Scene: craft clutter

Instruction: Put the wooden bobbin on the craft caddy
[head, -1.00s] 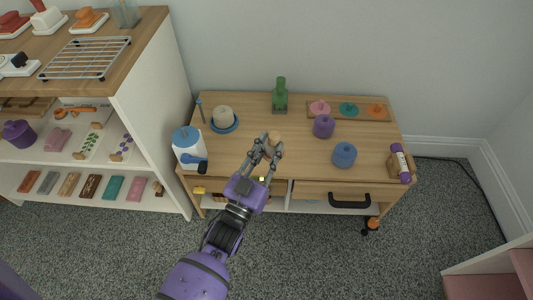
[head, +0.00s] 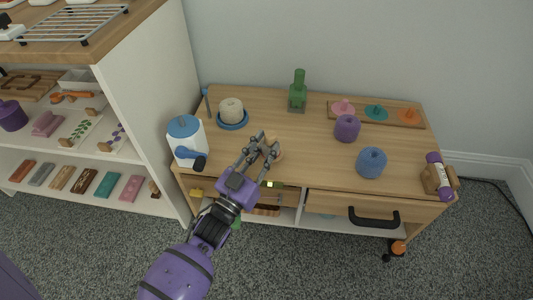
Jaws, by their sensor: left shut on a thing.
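The wooden bobbin (head: 278,150) is a small tan round piece, partly hidden by the fingers of my left gripper (head: 265,147). The gripper is shut on it. The craft caddy (head: 310,155) seems to be the light wooden trolley with a drawer and orange casters. The bobbin and gripper are over the front left-middle of its top. I cannot tell whether the bobbin touches the top. My right gripper is not in view.
On the trolley stand a white canister with blue lid (head: 185,135), a cream roll on a blue dish (head: 231,110), a green bottle (head: 298,95), purple (head: 347,128) and blue (head: 371,162) spools and a knob board (head: 390,122). The top's middle is clear.

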